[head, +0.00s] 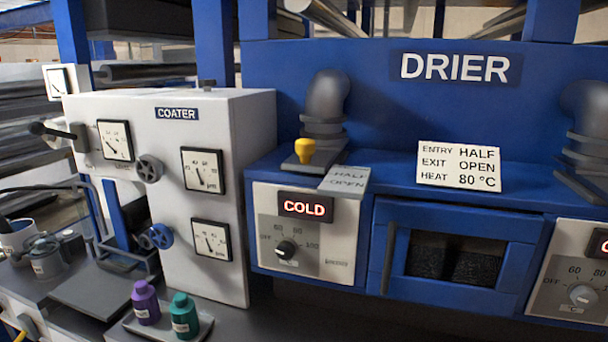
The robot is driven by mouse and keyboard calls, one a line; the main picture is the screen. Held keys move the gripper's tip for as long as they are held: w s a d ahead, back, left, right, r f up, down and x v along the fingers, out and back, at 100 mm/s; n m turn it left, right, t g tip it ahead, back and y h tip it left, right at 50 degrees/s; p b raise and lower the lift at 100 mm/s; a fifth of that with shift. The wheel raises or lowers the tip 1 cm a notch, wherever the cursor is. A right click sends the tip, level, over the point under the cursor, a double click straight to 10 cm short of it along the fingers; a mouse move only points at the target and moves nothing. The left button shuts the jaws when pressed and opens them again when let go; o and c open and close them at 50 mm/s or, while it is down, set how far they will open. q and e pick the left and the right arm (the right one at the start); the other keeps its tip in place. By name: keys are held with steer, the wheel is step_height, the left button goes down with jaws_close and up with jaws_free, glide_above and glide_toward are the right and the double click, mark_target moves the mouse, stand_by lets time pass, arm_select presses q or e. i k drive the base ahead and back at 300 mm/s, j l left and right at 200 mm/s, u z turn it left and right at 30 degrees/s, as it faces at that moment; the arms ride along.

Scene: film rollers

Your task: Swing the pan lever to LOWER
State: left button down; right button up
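A lever with a black grip (50,131) sticks out to the left from the upper left side of the white coater cabinet (228,130). It lies close to level, tilted slightly. I cannot read any LOWER or RAISE marking near it, so I cannot confirm that it is the pan lever. Neither of my grippers is in view.
Below the lever are a blue frame (118,215) and pots (45,257) on the bench. Purple (145,302) and teal (184,316) bottles stand on a small tray in front of the coater. The blue drier (365,100) fills the right side.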

mark_target(38, 128)
steer(key=u, duration=1.4)
